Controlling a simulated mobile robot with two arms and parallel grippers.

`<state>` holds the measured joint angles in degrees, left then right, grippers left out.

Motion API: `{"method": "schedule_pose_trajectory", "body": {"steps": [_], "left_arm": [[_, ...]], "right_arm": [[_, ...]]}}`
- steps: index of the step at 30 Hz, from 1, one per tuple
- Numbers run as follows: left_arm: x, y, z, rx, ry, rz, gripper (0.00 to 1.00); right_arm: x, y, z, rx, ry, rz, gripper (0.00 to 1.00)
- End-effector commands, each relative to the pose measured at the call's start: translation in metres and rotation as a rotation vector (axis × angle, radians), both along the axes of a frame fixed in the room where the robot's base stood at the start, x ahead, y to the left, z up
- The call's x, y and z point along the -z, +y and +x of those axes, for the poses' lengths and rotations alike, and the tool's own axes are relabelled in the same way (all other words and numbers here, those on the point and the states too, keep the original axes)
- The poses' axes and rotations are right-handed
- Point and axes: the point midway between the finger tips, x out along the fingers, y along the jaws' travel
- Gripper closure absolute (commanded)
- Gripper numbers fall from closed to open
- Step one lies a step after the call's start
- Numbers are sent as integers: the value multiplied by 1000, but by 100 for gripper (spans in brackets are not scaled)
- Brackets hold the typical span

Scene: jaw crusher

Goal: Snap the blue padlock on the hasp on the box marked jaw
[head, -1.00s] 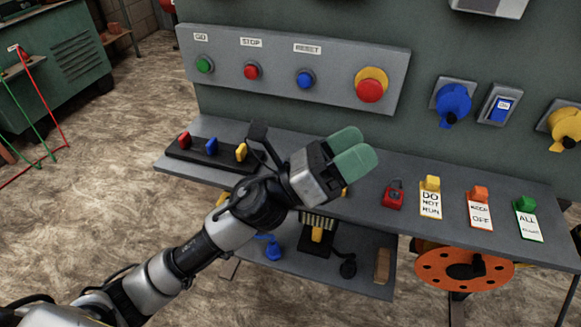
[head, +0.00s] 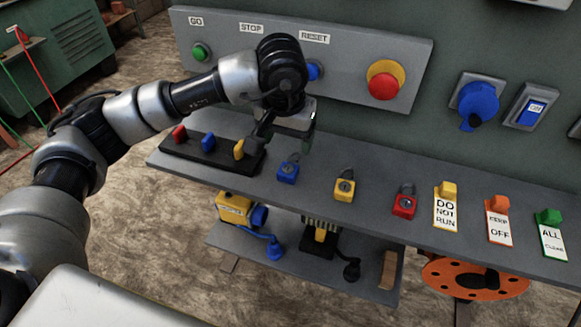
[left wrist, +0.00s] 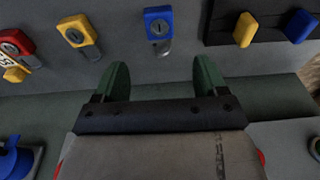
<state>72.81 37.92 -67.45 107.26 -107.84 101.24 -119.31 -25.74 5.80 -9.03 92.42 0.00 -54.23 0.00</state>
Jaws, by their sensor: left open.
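The blue padlock (head: 288,173) lies on the grey shelf, the leftmost of three padlocks. In the left wrist view the blue padlock (left wrist: 158,22) shows ahead of the fingertips, in line with the gap between them and apart from both. My left gripper (head: 300,138) hangs above the shelf, just behind the padlock, largely hidden by its own wrist. In the left wrist view my left gripper (left wrist: 161,75) is open and empty, its two green fingers spread wide. I see no box marked jaw and no hasp that I can make out. My right gripper is not in view.
A yellow padlock (head: 345,187) and a red padlock (head: 404,201) lie to the right, then several tags. A dark rack (head: 190,157) with coloured pieces stands left. The button panel (head: 345,72) is close behind my left wrist. Yellow gear sits on the lower shelf (head: 340,278).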

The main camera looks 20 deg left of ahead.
Motion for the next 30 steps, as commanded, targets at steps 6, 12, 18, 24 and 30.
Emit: {"method": "schedule_pose_trajectory", "body": {"steps": [6,12,18,24,30], "left_arm": [[34,-1,4,-1,4,-5,28],[44,-1,7,0,3,-7,28],[71,0,15,-2,6,-7,28],[90,0,19,-1,2,-7,28],[90,0,19,0,2,-7,31]], "right_arm": [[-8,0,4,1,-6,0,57],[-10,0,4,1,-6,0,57],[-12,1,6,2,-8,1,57],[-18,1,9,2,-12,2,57],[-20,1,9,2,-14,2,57]]}}
